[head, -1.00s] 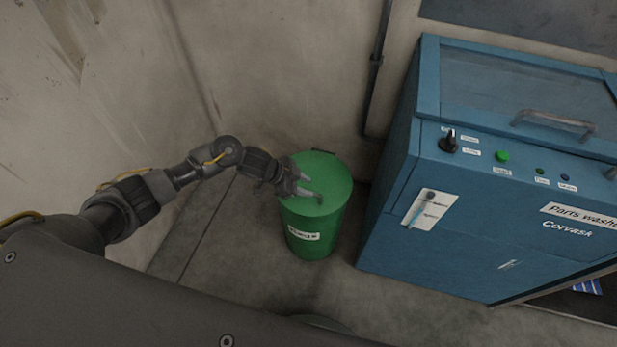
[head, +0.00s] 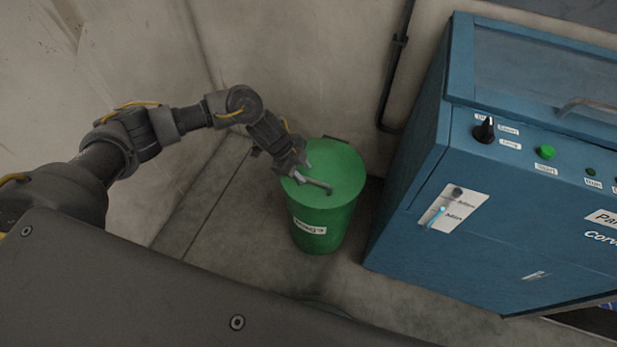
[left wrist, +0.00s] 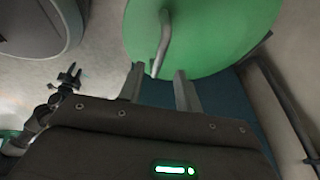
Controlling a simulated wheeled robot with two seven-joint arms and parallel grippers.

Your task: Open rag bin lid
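The green rag bin (head: 322,235) stands on the floor beside the blue parts washer, its round green lid (head: 345,168) lying shut on top. A grey bar handle (head: 318,187) is on the lid; in the left wrist view the handle (left wrist: 166,38) rises from the lid toward my fingers. My left gripper (head: 305,172) is over the lid's left part. In the left wrist view the left gripper (left wrist: 158,82) is open, with the handle's near end close to the gap between the fingertips; contact cannot be told. My right gripper (left wrist: 70,76) shows small and forked at the left there.
The blue parts washer (head: 420,240) stands close on the bin's right. A concrete wall (head: 290,60) with a dark pipe (head: 397,70) is behind the bin. Bare floor (head: 235,240) lies left of the bin.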

